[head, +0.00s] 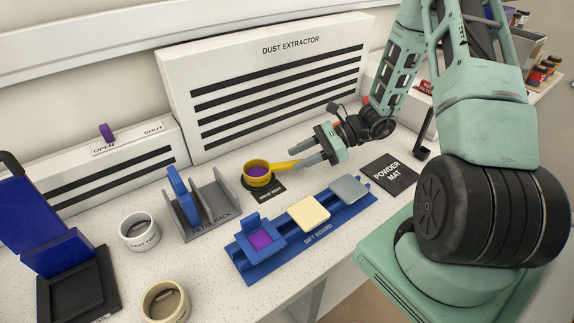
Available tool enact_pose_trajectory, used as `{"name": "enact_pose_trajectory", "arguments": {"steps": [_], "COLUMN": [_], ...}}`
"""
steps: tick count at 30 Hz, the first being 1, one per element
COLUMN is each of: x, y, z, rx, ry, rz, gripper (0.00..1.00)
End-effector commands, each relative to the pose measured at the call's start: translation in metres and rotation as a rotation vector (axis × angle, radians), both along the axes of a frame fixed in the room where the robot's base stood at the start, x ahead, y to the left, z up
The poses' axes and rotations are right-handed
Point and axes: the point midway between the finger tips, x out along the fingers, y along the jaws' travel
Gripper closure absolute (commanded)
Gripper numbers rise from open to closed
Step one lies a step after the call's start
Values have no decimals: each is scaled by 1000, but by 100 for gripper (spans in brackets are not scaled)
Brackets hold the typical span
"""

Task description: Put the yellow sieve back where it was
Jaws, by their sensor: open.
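The yellow sieve (257,181) is a round cup with purple inside, and its yellow handle points right. It sits on or just over the small black sieve rest (271,192), toward the rest's back left; I cannot tell whether it lies flat. My gripper (296,156) is open, just right of the sieve, with its fingers pointing left. The handle's far end is at the lower finger; I cannot tell whether they touch.
The blue sift board (342,224) holds purple, cream and grey squares in front. A grey filter rack (212,219) with a blue plate stands left. The black powder mat (389,174) lies right. The white dust extractor (262,85) stands behind. Two round tubs (139,231) (165,302) are at left.

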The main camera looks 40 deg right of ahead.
Motion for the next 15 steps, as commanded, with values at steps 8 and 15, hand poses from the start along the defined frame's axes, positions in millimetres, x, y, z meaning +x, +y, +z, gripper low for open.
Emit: {"name": "enact_pose_trajectory", "arguments": {"steps": [8,15], "x": [-18,-24], "y": [-45,-47], "z": [18,30], "rx": [-2,-20], "ry": [-1,-9], "rz": [-1,49], "gripper": [58,58]}}
